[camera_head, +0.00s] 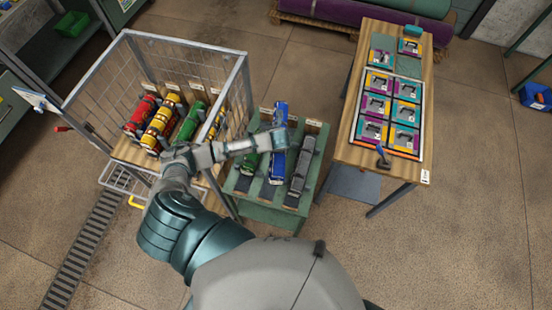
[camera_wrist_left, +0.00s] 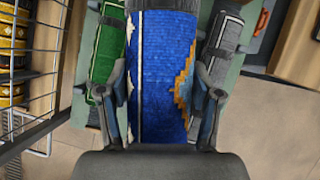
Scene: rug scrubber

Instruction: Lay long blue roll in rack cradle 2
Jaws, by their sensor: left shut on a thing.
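The long blue roll (camera_head: 279,113) lies lengthwise over the middle slot of the green rack (camera_head: 243,188), between a green roll (camera_head: 248,163) and a grey roll (camera_head: 300,172). My left gripper (camera_head: 277,138) reaches across from the left and is shut on the blue roll around its middle. In the left wrist view, the blue roll (camera_wrist_left: 160,60), with a tan pattern and white edge, sits between the two fingers of my left gripper (camera_wrist_left: 160,98). I cannot tell whether its underside touches the cradle. The cradle numbers are too small to read. My right gripper is out of view.
A wire cage cart (camera_head: 243,75) with red, yellow and green rolls stands left of the rack. A wooden table (camera_head: 343,150) with a board of tools stands to the right. Open floor (camera_head: 460,220) lies at the lower right.

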